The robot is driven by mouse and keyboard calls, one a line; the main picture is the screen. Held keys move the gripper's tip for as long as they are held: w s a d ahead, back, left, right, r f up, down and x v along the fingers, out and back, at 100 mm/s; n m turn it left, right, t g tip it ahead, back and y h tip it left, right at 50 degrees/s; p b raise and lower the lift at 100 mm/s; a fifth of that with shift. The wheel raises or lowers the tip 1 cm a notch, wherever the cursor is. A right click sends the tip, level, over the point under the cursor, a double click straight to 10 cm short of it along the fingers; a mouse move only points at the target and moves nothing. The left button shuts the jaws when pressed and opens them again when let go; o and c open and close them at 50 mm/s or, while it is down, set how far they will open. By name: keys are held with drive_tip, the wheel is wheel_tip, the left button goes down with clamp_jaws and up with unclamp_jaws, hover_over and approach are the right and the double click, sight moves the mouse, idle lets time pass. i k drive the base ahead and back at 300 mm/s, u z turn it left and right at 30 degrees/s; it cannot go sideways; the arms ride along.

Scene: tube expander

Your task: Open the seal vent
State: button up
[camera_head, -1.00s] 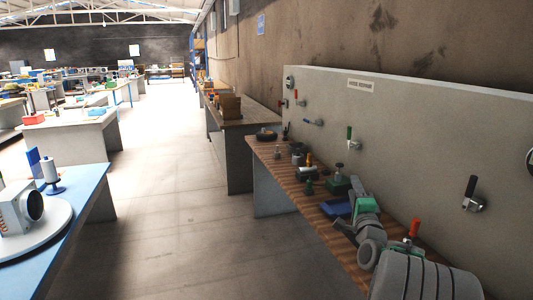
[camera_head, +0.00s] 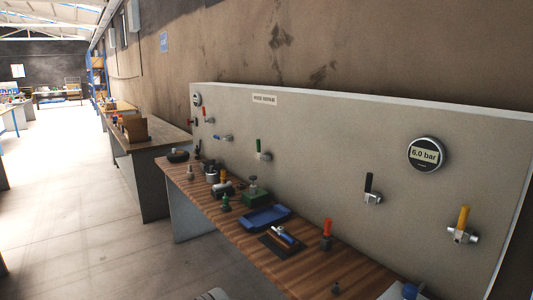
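No lever on the grey panel (camera_head: 330,140) carries a readable name, so I cannot tell which is the seal vent. A round gauge (camera_head: 425,154) reads 6.0 bar. My gripper is not in view; a pale grey piece at the bottom edge is too cropped to identify.
The wooden bench (camera_head: 320,258) below the panel holds a blue tray (camera_head: 266,217), an orange-handled part (camera_head: 327,228), a dark mat with a small tool (camera_head: 284,238) and several fittings. Another bench (camera_head: 150,140) stands farther back. The floor (camera_head: 90,200) at left is open.

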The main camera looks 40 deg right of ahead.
sight(369, 175)
drive_tip(key=z, duration=2.25)
